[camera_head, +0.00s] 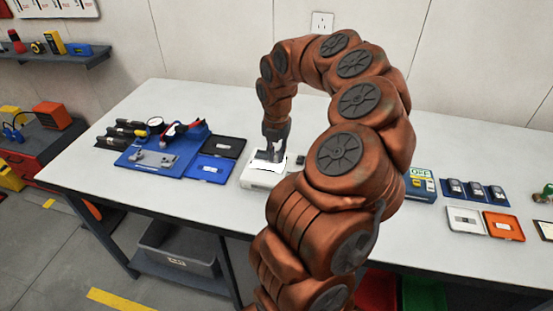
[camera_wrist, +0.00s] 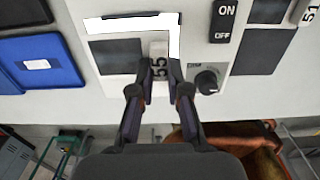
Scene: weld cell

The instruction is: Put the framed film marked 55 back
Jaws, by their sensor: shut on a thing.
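The framed film marked 55 (camera_wrist: 158,66) shows its pale numbered tab between my fingertips in the wrist view. My gripper (camera_wrist: 160,75) is shut on this tab. The film is over the white light box (camera_head: 262,180), in front of its brightly lit screen; I cannot tell whether it touches the box. In the head view my gripper (camera_head: 272,152) points down at the light box, and the film is hard to make out there. The box's ON/OFF switch (camera_wrist: 224,22) and dark knob (camera_wrist: 207,80) are right of the fingers.
Left of the light box are a blue tray (camera_head: 207,172) and a black tray (camera_head: 232,148), each with a pale label. A white tray (camera_head: 463,213) and an orange tray (camera_head: 502,218) lie at the right. A blue mat (camera_head: 136,160) with tools is farther left.

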